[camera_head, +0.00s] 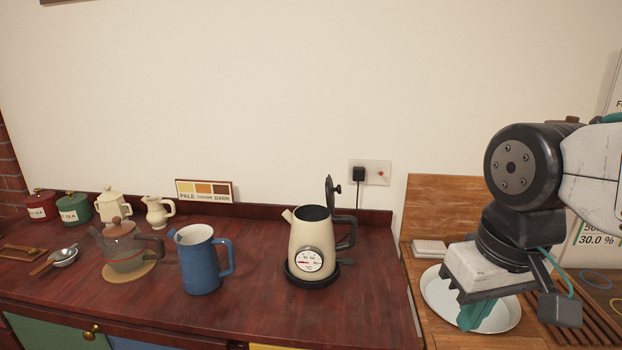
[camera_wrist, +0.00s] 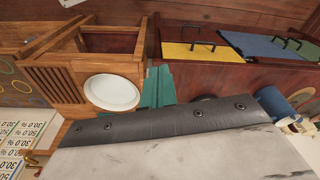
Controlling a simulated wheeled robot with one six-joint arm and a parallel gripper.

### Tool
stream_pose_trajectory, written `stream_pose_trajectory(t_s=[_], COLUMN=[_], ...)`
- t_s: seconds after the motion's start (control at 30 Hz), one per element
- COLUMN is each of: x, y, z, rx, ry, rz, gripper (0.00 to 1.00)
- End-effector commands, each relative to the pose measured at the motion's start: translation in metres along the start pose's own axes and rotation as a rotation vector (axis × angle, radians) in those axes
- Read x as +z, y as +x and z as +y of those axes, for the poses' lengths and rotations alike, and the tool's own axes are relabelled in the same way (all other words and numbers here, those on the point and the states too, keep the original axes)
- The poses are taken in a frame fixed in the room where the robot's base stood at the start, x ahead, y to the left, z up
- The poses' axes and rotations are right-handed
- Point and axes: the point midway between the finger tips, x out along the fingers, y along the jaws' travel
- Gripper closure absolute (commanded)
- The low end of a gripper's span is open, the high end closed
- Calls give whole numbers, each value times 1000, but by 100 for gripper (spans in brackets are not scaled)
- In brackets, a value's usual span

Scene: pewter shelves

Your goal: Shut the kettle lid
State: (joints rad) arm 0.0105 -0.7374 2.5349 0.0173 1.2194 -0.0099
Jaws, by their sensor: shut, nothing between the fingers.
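The cream kettle (camera_head: 303,238) stands on its black base (camera_head: 312,277) on the dark red counter, with a round temperature dial on its front. Its black lid (camera_head: 331,191) is open, standing up at the right of the rim above the black handle (camera_head: 350,234). My gripper (camera_head: 476,318) is to the right of the kettle and clear of it, over the lighter wooden surface. Its teal fingers are together and empty; they also show in the wrist view (camera_wrist: 157,87). A cream shape at the lower right of the wrist view is partly hidden; I cannot tell what it is.
A blue jug (camera_head: 203,262) stands left of the kettle, with a glass teapot (camera_head: 124,250) beyond it. A white plate (camera_head: 440,290) lies below my gripper. A socket with a black plug (camera_head: 359,174) is on the wall behind. The counter before the kettle is clear.

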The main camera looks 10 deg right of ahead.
Motion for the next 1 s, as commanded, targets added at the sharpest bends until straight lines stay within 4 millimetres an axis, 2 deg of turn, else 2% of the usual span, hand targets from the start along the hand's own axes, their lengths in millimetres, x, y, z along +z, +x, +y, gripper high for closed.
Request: stream_pose_trajectory(t_s=[0.07, 0.17, 0.27, 0.3, 0.4, 0.53, 0.6, 0.7, 0.87, 1.0], x=[-24, -72, -134, -159, -218, -278, -300, -319, -330, -337], y=[-10, -29, -48, -54, -66, -75, -78, -80, -71, -50], z=[-1, -5, -7, -6, 1, 16, 23, 30, 30, 23], rx=[-31, -94, -169, -196, -258, -313, -332, -348, -356, -355], ry=[20, 47, 76, 89, 120, 159, 172, 185, 190, 190], rz=[14, 53, 108, 132, 193, 262, 289, 314, 323, 320], gripper=[100, 100, 100, 100, 100, 100, 100, 100, 100, 100])
